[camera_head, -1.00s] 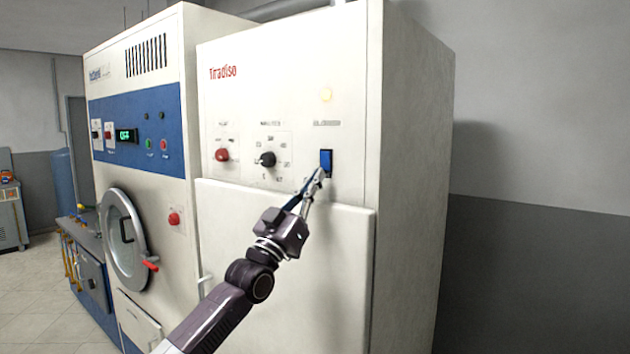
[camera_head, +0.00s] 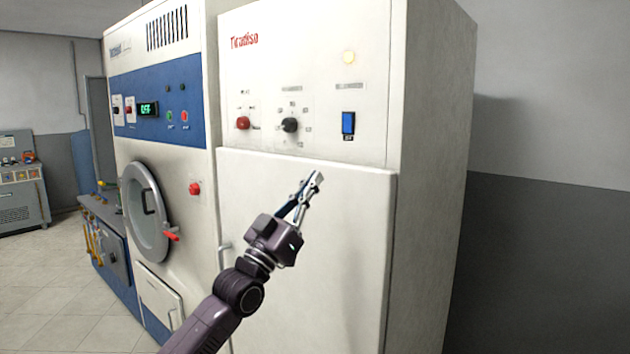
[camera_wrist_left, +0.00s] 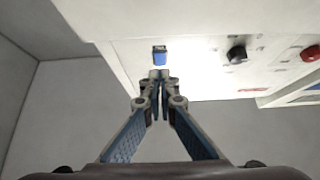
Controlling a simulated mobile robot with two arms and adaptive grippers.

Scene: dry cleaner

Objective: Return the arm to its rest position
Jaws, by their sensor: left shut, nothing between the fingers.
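My left gripper (camera_head: 318,178) is shut and empty in front of the white machine's lower door, below and left of the blue rocker switch (camera_head: 348,123). In the left wrist view the fingertips (camera_wrist_left: 160,76) are together, with the blue switch (camera_wrist_left: 159,54) just beyond them in the picture. The gripper appears clear of the panel. My left arm comes in from the bottom left. My right gripper is not in view.
The white cabinet (camera_head: 430,180) carries a red knob (camera_head: 243,123), a black knob (camera_head: 289,125) and a lit round lamp (camera_head: 348,57). A machine with a round door (camera_head: 146,212) stands at left, its display reading OFF. Open floor (camera_head: 50,290) shows at far left.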

